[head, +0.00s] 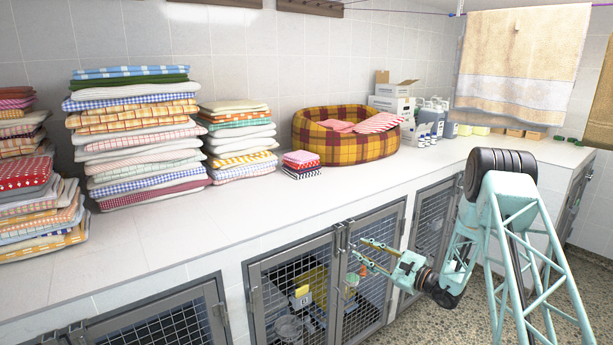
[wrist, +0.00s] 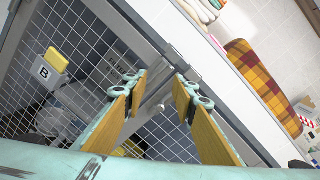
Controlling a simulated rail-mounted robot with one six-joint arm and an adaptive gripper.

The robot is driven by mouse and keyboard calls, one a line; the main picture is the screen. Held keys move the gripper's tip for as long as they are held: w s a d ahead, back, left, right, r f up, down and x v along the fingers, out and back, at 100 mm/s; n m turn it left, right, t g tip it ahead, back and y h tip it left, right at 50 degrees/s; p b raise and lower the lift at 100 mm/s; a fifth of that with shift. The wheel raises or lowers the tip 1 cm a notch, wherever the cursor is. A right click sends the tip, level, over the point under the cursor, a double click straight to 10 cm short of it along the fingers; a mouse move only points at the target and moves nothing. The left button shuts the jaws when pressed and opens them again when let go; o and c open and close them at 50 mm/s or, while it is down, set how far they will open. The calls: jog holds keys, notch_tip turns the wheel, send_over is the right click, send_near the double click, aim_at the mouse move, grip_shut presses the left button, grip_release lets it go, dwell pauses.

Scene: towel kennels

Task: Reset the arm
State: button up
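My arm reaches down in front of the counter at the right of the head view. My gripper (head: 364,252) points left toward the mesh kennel doors below the counter. In the wrist view my gripper (wrist: 160,92) has its two wood-coloured finger pads apart, with nothing held between them. Behind the fingertips are the grey door frames and a latch (wrist: 186,70). I cannot tell whether the fingers touch the doors. The left kennel door (head: 293,285) carries a white tag marked B (wrist: 43,72) and a yellow item (wrist: 56,59).
The white counter (head: 215,230) runs above the kennels. It holds towel stacks (head: 133,135), a plaid pet bed (head: 347,140), a small folded pile (head: 301,163), a carton (head: 393,92) and bottles. A towel (head: 522,60) hangs at right. The speckled floor (head: 410,325) is clear near my arm.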

jog(key=s+a+r+n+g+y, duration=0.1)
jog(key=s+a+r+n+g, duration=0.4)
jog(key=s+a+r, duration=0.5)
jog(key=s+a+r+n+g+y, duration=0.1)
jog(key=s+a+r+n+g, duration=0.45)
jog(key=s+r, duration=0.75)
jog(key=s+a+r+n+g+h, duration=0.15)
jog(key=s+a+r, duration=0.25)
jog(key=s+r, duration=0.45)
jog(key=s+d+r+n+h, duration=0.2)
jog(key=s+h, duration=0.1)
jog(key=s, duration=0.8)
jog(key=s+d+r+n+h, duration=0.1)
jog(key=s+d+n+h, duration=0.15)
jog(key=s, duration=0.85)
jog(key=s+d+r+n+t+h, duration=0.1)
jog(key=s+d+n+h, duration=0.1)
jog(key=s+d, duration=0.4)
jog(key=s+d+n+t+h, duration=0.1)
jog(key=s+d+h, duration=0.4)
jog(key=s, duration=0.8)
jog(key=shift+s+d+r+n+t, duration=0.25)
jog(key=shift+d+r+n+t, duration=0.2)
jog(key=shift+d, duration=0.6)
